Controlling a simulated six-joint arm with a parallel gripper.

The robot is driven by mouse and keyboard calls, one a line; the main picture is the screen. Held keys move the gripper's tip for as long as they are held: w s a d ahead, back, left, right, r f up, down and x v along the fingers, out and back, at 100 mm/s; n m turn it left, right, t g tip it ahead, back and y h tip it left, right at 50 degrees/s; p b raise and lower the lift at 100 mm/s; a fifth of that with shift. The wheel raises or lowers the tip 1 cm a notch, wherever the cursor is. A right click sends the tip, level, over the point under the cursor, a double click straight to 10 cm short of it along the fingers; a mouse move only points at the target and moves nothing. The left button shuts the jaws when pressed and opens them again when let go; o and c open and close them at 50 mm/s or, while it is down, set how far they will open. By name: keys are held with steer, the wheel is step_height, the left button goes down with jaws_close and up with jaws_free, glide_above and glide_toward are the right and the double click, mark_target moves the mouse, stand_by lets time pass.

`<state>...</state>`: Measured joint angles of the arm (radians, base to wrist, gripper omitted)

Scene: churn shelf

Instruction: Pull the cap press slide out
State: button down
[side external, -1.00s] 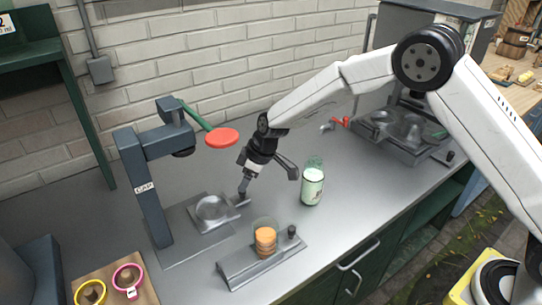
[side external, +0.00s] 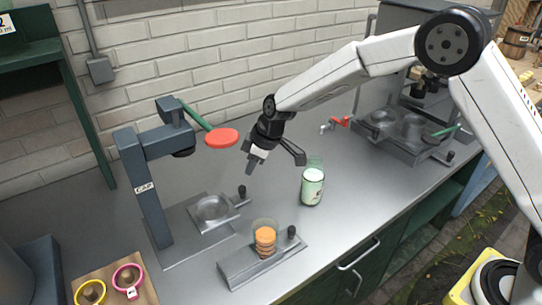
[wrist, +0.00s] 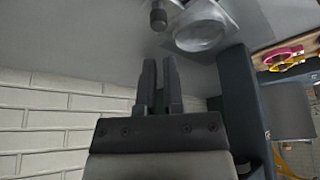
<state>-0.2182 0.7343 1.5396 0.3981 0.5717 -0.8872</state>
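The cap press (side external: 150,195) is a dark blue-grey column labelled CAP, with a green lever (side external: 195,114) ending in a red disc (side external: 222,138). Its slide (side external: 213,208) carries a round clear-metal cup and lies on the base plate, right of the column. The slide's dark knob (side external: 242,191) stands upright at its right end; the knob (wrist: 158,18) and cup (wrist: 200,35) also show in the wrist view. My gripper (side external: 250,168) is empty, above and slightly right of the knob, apart from it. In the wrist view its fingers (wrist: 159,65) have a narrow gap between them.
A holder (side external: 262,262) with stacked orange discs and a dark knob sits in front of the press. A white-filled bottle (side external: 312,185) stands to the right. Two ringed cups, yellow (side external: 90,292) and pink (side external: 127,277), are front left. A brick wall is behind.

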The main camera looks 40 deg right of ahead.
steer(key=w+a+r+n+g, duration=0.1)
steer(key=w+a+r+n, duration=0.1)
steer(key=w+a+n, duration=0.1)
steer(key=shift+w+a+r, duration=0.2)
steer(key=shift+a, duration=0.5)
steer(key=shift+f, duration=0.15)
glide_toward(230, 198)
steer(key=w+a+f, duration=0.2)
steer(key=a+f, duration=0.1)
steer(key=w+a+f, duration=0.1)
steer(key=a+f, duration=0.1)
steer(key=shift+s+d, duration=0.3)
steer(key=shift+d, duration=0.3)
steer(key=shift+s+d, duration=0.35)
steer(key=shift+d, duration=0.25)
steer(key=shift+s+d, duration=0.3)
steer(key=shift+d, duration=0.35)
